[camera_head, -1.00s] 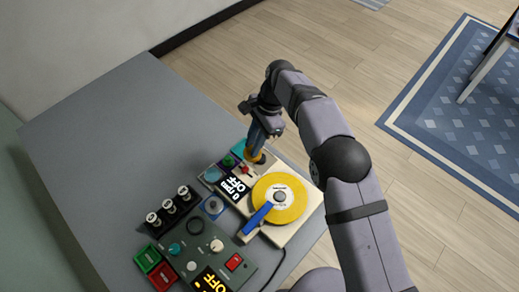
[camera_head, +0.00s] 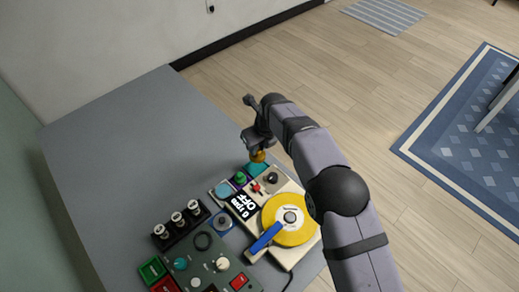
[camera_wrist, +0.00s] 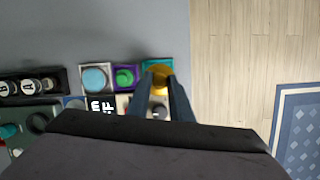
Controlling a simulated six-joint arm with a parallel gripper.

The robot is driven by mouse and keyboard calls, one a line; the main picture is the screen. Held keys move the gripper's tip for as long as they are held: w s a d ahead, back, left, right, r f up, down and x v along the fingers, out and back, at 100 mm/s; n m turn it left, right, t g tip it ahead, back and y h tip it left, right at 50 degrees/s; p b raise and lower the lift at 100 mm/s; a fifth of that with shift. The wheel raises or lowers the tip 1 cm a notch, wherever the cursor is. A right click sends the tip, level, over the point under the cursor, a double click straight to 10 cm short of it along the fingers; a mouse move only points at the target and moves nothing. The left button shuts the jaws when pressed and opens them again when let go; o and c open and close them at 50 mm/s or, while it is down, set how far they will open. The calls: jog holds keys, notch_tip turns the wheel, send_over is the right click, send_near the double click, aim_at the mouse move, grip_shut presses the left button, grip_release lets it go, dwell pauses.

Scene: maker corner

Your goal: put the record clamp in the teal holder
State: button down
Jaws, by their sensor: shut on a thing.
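The record clamp (camera_head: 258,156) is a gold, round piece held between the fingertips of my gripper (camera_head: 256,150). It hangs above or at the teal holder (camera_head: 251,168), at the far end of the turntable. In the wrist view the gold clamp (camera_wrist: 159,77) shows between the two dark fingers of my gripper (camera_wrist: 161,84). It covers much of the teal holder (camera_wrist: 146,65), whose rim shows around it. I cannot tell whether the clamp touches the holder.
A purple holder with a green piece (camera_wrist: 124,77) and a holder with a light-blue piece (camera_wrist: 95,78) stand left of the teal one. The turntable with its yellow record (camera_head: 288,228) and blue arm (camera_head: 264,238) is nearer. The grey table behind is clear.

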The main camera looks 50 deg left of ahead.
aim_at(259, 157)
jog(key=shift+w+a+m, duration=0.1)
jog(key=shift+a+m, duration=0.1)
jog(key=shift+m, duration=0.2)
jog(key=shift+f, duration=0.2)
jog(key=shift+f+b, duration=2.1)
jog(key=shift+f, duration=0.95)
jog(key=shift+f+b, duration=0.3)
jog(key=shift+f, duration=0.2)
jog(key=c, duration=1.5)
grip_release()
jog(key=shift+d, duration=0.1)
jog(key=shift+r+p, duration=2.3)
jog(key=shift+r, duration=1.2)
